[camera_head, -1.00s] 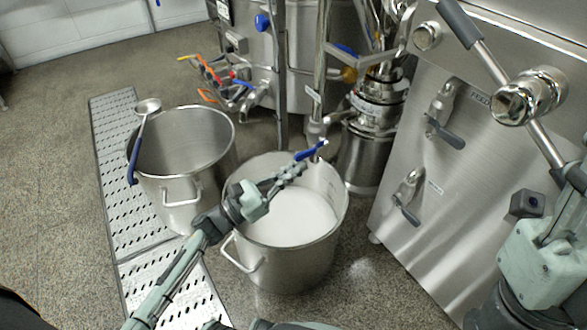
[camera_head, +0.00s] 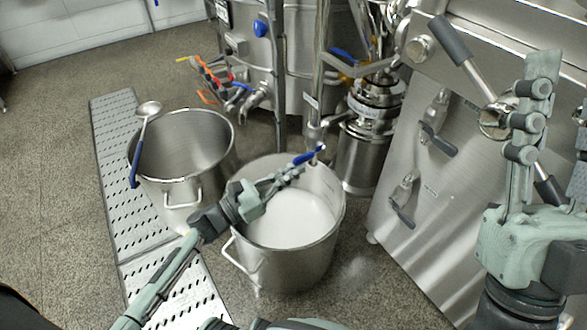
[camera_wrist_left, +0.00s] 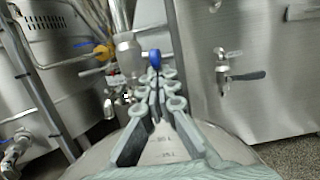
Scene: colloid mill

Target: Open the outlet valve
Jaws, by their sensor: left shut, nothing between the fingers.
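The outlet valve (camera_head: 314,135) is a metal fitting low on a vertical pipe above a steel pot. Its blue handle (camera_head: 308,155) sticks out to the left over the pot's rim; in the left wrist view the handle (camera_wrist_left: 155,60) shows just beyond the fingertips. My left gripper (camera_head: 292,172) is shut and empty, its tips right at the handle; I cannot tell whether they touch. It also shows in the left wrist view (camera_wrist_left: 158,80). My right gripper (camera_head: 540,75) is raised at the right, in front of the steel cabinet's lever; its jaw opening is not clear.
The pot (camera_head: 290,265) holds white material below my left gripper. An empty pot (camera_head: 180,165) with a ladle (camera_head: 146,120) stands left. The steel cabinet (camera_head: 395,245) with a long lever (camera_head: 470,60) and small black-handled taps bounds the right side. Floor at far left is clear.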

